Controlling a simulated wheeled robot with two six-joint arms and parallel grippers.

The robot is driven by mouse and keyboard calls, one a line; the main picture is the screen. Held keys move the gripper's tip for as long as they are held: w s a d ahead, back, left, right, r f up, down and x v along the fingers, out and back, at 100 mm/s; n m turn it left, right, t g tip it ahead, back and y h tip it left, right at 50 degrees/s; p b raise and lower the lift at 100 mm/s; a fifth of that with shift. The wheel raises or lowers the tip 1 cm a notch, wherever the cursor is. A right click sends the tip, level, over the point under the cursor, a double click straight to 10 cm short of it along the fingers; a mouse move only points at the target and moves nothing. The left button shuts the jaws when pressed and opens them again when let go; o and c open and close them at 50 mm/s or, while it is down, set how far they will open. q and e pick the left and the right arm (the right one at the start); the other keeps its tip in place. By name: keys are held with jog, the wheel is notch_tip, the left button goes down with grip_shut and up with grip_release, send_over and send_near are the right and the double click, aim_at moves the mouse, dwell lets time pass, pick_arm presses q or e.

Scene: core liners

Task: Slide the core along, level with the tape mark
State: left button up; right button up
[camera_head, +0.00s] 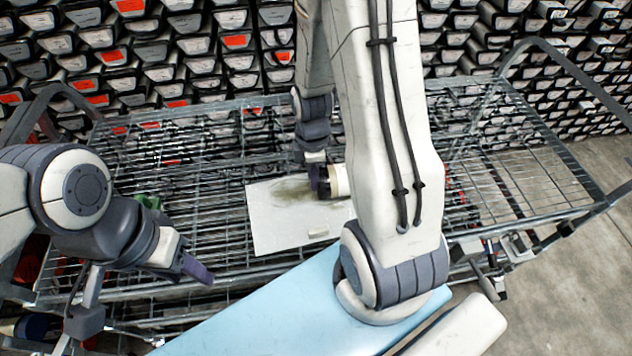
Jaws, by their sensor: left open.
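A cream cylinder with a dark end (338,181), which looks like the core, lies at the far right part of a pale board (268,229). My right forearm hides its right part. My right gripper (318,182) points down at the cylinder's dark left end, touching it or just in front of it. Whether its fingers are closed on it is hidden. My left gripper (192,267) is open, left of the board and apart from the cylinder. A small pale block (318,232) lies near the board's front edge. I cannot make out a tape mark.
The board rests on a wire-mesh cart (190,190) with raised handles at both ends. A light blue surface (270,315) lies in front. Stacked trays with red labels (235,41) fill the back. Bare floor (570,290) shows at right.

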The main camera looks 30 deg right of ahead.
jog(key=shift+s+d+p, duration=0.15)
jog(key=shift+s+d, duration=0.55)
jog(key=shift+d, duration=1.05)
jog(key=shift+s+d+p, duration=0.15)
jog(key=shift+s+d, duration=0.6)
jog(key=shift+d, duration=0.95)
jog(key=shift+s+d+p, duration=0.15)
jog(key=shift+s+d, duration=0.55)
jog(key=shift+d, duration=1.05)
jog(key=shift+s+d+p, duration=0.3)
jog(key=shift+s+d, duration=0.6)
jog(key=shift+d, duration=1.3)
jog(key=shift+s+d+p, duration=0.25)
jog(key=shift+s+d, duration=0.7)
jog(key=shift+d, duration=1.3)
jog(key=shift+s+d+p, duration=0.3)
jog(key=shift+s+d, duration=0.6)
jog(key=shift+d, duration=1.3)
jog(key=shift+w+a, duration=0.2)
jog(key=shift+a, duration=0.3)
jog(key=shift+w+a, duration=0.2)
jog(key=shift+a, duration=0.3)
notch_tip(320, 180, up, 9)
jog(key=p, duration=0.7)
jog(key=shift+p, duration=0.4)
